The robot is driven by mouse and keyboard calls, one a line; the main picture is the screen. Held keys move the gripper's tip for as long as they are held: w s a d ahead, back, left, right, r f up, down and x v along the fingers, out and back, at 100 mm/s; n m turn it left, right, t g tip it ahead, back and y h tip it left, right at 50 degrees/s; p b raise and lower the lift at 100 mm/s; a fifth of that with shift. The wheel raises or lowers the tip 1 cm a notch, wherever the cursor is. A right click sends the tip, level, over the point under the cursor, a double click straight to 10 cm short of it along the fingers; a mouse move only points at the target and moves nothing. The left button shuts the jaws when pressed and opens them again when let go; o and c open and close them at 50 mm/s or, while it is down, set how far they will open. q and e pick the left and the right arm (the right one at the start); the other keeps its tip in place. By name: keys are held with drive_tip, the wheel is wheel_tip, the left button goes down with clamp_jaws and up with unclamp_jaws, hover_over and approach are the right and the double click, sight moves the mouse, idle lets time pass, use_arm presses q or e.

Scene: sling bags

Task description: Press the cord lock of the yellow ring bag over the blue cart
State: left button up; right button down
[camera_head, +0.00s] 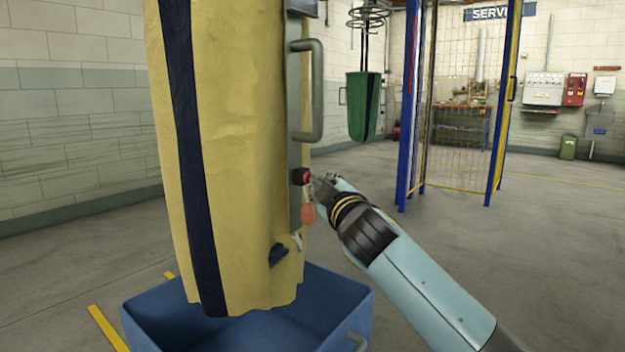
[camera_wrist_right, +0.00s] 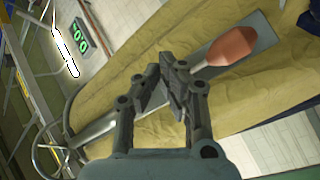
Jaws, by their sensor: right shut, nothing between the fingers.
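The yellow bag (camera_head: 235,120) with a dark stripe hangs over the blue cart (camera_head: 245,330). Its yellow cloth also shows in the right wrist view (camera_wrist_right: 120,82). A grey strip with a handle runs down its right side. On the strip sit a small red and black part (camera_head: 301,176) and, below it, an orange-red pear-shaped piece (camera_head: 307,215), also in the right wrist view (camera_wrist_right: 232,47). I cannot tell for sure which is the cord lock. My right gripper (camera_head: 318,184) is shut and empty, close beside the red and black part; contact is unclear. My left gripper is out of view.
A green bag (camera_head: 363,105) hangs farther back under a ring frame. A blue-posted mesh gate (camera_head: 455,100) stands at the back right. The grey handle (camera_head: 317,92) sticks out above my right gripper. The floor on the right is open.

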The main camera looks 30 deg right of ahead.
drive_tip(key=shift+s, duration=0.15)
drive_tip(key=shift+s+d, duration=0.35)
drive_tip(key=shift+s, duration=0.45)
drive_tip(key=s, duration=0.1)
drive_tip(key=s+d, duration=0.1)
drive_tip(key=s, duration=0.1)
drive_tip(key=s+d, duration=0.1)
drive_tip(key=shift+s, duration=0.3)
idle(0.4)
